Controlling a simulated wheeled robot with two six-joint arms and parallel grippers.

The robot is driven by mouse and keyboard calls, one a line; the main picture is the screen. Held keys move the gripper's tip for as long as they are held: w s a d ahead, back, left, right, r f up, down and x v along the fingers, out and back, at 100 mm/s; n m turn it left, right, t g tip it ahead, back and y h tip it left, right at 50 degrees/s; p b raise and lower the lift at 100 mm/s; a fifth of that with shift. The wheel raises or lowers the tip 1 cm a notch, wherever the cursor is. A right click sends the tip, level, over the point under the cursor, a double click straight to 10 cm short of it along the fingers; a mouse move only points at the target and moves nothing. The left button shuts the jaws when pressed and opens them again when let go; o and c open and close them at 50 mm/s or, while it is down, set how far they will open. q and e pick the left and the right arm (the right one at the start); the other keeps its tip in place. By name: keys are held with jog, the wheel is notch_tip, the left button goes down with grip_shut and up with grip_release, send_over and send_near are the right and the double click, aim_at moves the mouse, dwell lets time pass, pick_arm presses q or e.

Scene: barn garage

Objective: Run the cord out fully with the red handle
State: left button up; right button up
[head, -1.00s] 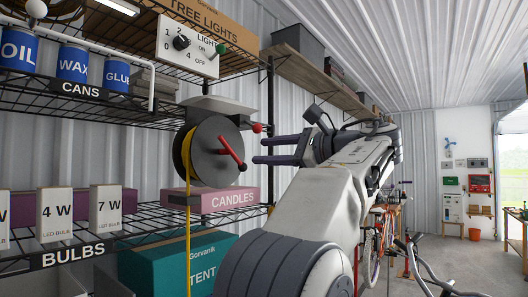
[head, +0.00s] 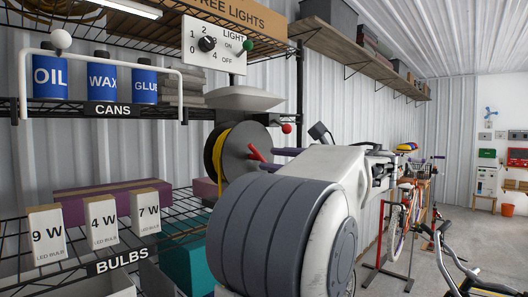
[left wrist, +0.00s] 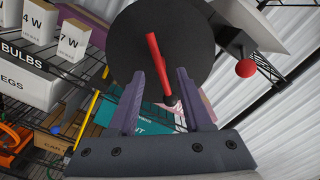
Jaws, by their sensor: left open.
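The cord reel (head: 237,158) is a dark disc mounted under a pale bracket at the shelf rack. Its yellow cord (head: 218,155) is wound behind the disc. In the left wrist view the cord hangs as a thin yellow line (left wrist: 86,122). The red handle (head: 256,153) is a slanted bar on the disc's face; it also shows in the left wrist view (left wrist: 157,65). My left gripper (head: 276,160) is open, its purple fingers pointing at the disc. In the left wrist view the handle's lower end lies between the open fingers (left wrist: 168,65). Contact cannot be told.
A red-knobbed lever (head: 286,129) sits beside the reel. The light switch panel (head: 215,45) is above. Wire shelves hold blue cans (head: 102,77), bulb boxes (head: 102,220) and a teal box (head: 190,262). Bicycles (head: 398,215) stand at right.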

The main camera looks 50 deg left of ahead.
aim_at(263, 158)
pick_arm(q)
jog(key=shift+s+a+p, duration=0.2)
jog(key=shift+a+p, duration=0.05)
jog(key=shift+a, duration=0.7)
jog(key=shift+s+a+p, duration=0.15)
jog(key=shift+a+p, duration=0.1)
jog(key=shift+a, duration=0.65)
grip_shut()
